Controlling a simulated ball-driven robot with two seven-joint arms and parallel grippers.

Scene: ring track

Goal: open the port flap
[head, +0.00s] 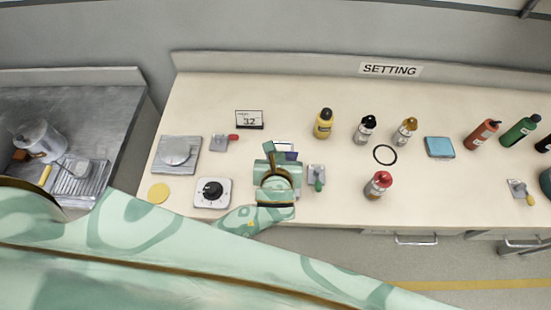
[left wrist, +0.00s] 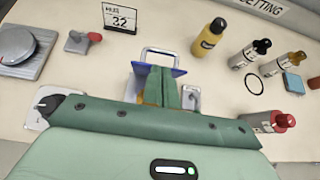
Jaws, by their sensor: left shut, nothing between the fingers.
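My left gripper (head: 278,172) is shut and empty, above the front middle of the bench. In the left wrist view, its green fingers (left wrist: 165,88) stand in front of a blue piece (left wrist: 178,72) with a pale metal frame (left wrist: 160,51) behind it. This is probably the port with its flap. Only a small purple-blue part (head: 291,156) shows in the head view beside the gripper. The fingers hide most of it, so I cannot tell whether they touch it or whether the flap is open. My right gripper is not in view.
A dial box (head: 212,193) stands left of the gripper and a green-handled lever (head: 317,178) close on its right. Behind are a red-handled lever (head: 225,142) and a number sign (head: 249,119). Several bottles, including a yellow one (head: 324,124), stand further right.

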